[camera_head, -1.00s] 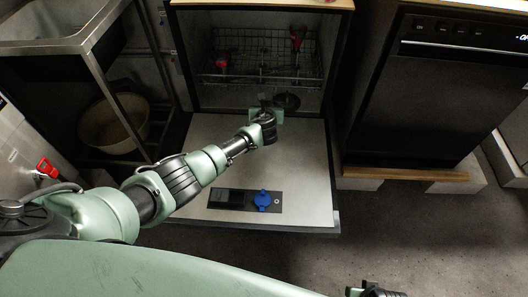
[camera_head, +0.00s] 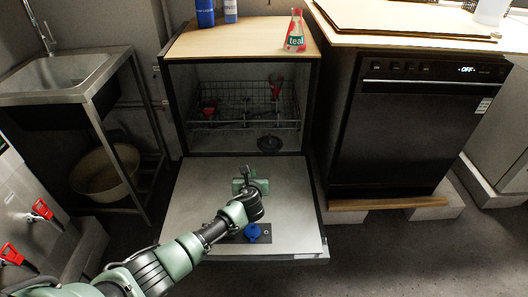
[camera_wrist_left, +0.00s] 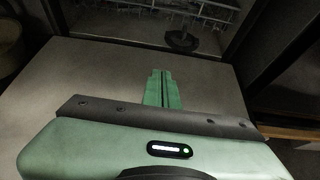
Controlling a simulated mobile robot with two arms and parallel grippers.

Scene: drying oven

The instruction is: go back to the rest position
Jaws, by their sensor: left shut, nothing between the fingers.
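My left gripper (camera_head: 246,172) is above the lowered door of the drying oven, in front of the open cavity. In the left wrist view its green fingers (camera_wrist_left: 162,90) are together with nothing between them. The oven door (camera_head: 200,185) lies open and flat, and my left arm covers part of it. My right gripper is not in view in the head picture.
A wire rack (camera_head: 232,108) with red-topped items stands inside the oven. A sink (camera_head: 68,72) is left; a black appliance (camera_head: 420,130) is right. Floor shows at lower right.

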